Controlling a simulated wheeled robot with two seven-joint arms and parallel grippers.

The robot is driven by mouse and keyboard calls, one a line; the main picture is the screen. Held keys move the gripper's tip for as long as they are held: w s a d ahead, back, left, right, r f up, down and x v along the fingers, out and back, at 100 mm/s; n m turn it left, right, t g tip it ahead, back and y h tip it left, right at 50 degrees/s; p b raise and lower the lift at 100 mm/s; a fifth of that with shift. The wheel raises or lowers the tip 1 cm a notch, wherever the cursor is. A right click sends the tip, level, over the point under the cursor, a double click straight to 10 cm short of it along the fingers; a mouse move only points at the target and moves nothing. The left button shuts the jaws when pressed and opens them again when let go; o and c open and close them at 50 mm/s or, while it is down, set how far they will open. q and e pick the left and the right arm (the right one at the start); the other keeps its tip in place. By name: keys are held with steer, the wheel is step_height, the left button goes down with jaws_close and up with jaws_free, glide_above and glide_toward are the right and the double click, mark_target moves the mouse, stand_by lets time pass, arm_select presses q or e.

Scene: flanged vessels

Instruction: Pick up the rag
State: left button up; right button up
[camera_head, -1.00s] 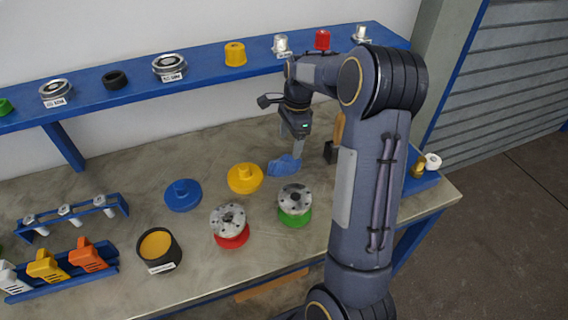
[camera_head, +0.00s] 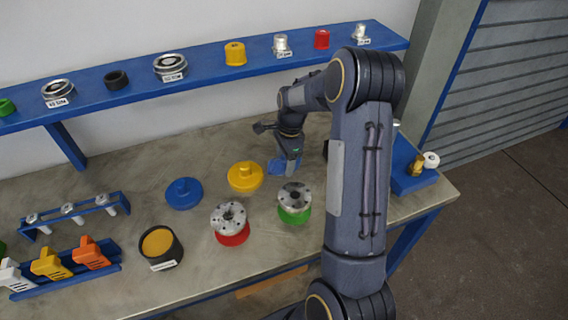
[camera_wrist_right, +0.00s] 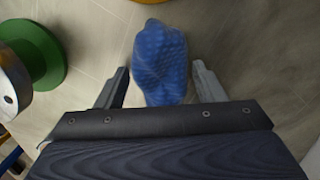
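The blue rag (camera_head: 277,167) lies crumpled on the bench, behind the green-based flanged vessel and right of the yellow cap. My right gripper (camera_head: 287,170) is down at the rag and partly covers it in the head view. In the right wrist view the rag (camera_wrist_right: 160,62) lies between the two fingers of the open gripper (camera_wrist_right: 159,82). My left gripper is not in view.
A green-based flanged vessel (camera_head: 294,202) stands close to the rag, and a red-based one (camera_head: 230,222) stands left of it. A yellow cap (camera_head: 245,176) and a blue cap (camera_head: 184,193) lie nearby. A blue shelf (camera_head: 205,72) runs along the back.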

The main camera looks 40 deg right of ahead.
steer(key=c, duration=0.7)
steer(key=shift+r, duration=0.1)
steer(key=shift+r, duration=0.55)
steer(key=s+a+r, duration=0.3)
steer(key=r, duration=0.1)
steer(key=s+a+r+b, duration=0.1)
steer(key=s+a+r, duration=0.2)
steer(key=r, duration=0.1)
steer(key=s+a+r+b, duration=0.1)
steer(key=s+a+r, duration=0.2)
steer(key=s+a, duration=0.1)
steer(key=shift+r, duration=0.4)
